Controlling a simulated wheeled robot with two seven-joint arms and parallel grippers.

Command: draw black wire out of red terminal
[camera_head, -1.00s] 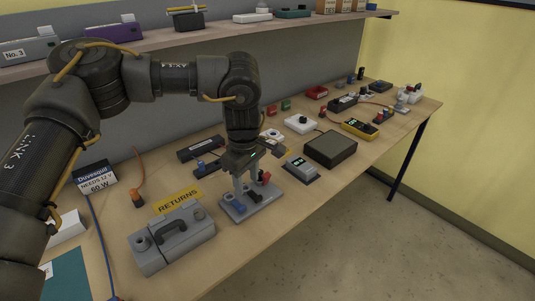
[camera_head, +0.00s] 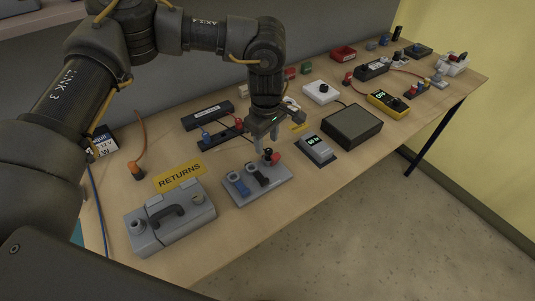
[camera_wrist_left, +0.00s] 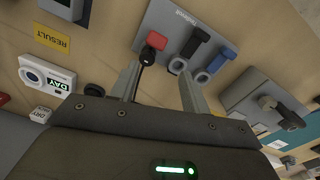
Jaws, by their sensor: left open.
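The grey plate (camera_head: 274,189) carries a blue piece (camera_head: 239,185), a black piece (camera_head: 259,175) and a red-capped piece (camera_head: 275,158). In the left wrist view the red cap (camera_wrist_left: 156,40) has a dark part under it, near one finger. The black piece (camera_wrist_left: 193,42) stands beside it. My left gripper (camera_head: 267,153) is open and empty above the back of the plate; its fingers (camera_wrist_left: 160,75) are apart in the wrist view. A dark strip (camera_head: 219,138) behind bears blue and red terminals. My right gripper is not in view.
A grey case (camera_head: 170,222) and a yellow RETURNS sign (camera_head: 180,176) are left of the plate. A grey meter (camera_head: 316,149) and a dark box (camera_head: 352,126) are to the right. Bare table lies before the plate.

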